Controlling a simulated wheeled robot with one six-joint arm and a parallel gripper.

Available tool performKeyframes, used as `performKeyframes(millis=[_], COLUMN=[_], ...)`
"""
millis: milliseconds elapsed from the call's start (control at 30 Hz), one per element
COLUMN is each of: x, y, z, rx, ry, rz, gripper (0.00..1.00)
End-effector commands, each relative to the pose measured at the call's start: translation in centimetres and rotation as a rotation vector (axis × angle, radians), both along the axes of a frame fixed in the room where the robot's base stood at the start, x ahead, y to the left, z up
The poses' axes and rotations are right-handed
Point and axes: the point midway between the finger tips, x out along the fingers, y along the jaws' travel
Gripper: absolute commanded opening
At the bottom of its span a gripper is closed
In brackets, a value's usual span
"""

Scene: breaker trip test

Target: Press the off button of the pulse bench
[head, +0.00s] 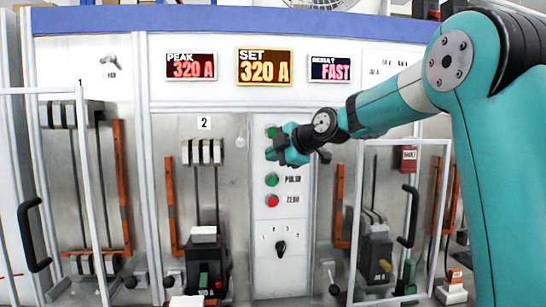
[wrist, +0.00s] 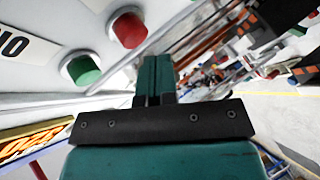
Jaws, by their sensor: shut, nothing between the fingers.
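The pulse bench's narrow button panel (head: 265,228) stands at the middle of the head view. Its top green button (head: 271,131) partly shows above my gripper (head: 272,153). In the wrist view a green button (wrist: 82,70) sits beside an upside-down ON label (wrist: 22,46). A red button (wrist: 127,27) is next to that green one, its own label out of sight. In the head view my gripper and wrist hide this red button. My gripper (wrist: 155,62) is shut and empty, its fingertips close to the red button. I cannot tell whether they touch it.
Below are a green PULSE button (head: 272,180), a red ZERO button (head: 272,201) and a black selector knob (head: 280,247). Displays read PEAK 320 A (head: 191,67), SET 320 A (head: 264,67) and FAST (head: 330,69). Framed doors with black handles (head: 408,215) stand on both sides.

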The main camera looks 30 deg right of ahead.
Motion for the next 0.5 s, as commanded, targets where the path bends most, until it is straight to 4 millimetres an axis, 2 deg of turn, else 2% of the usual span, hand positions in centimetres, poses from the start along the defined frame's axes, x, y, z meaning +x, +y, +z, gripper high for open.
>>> performKeyframes(millis=[500], x=[-4.2], y=[1.8], z=[-0.2], rx=[0.000], ry=[-0.001], rz=[0.001], gripper=[0.00])
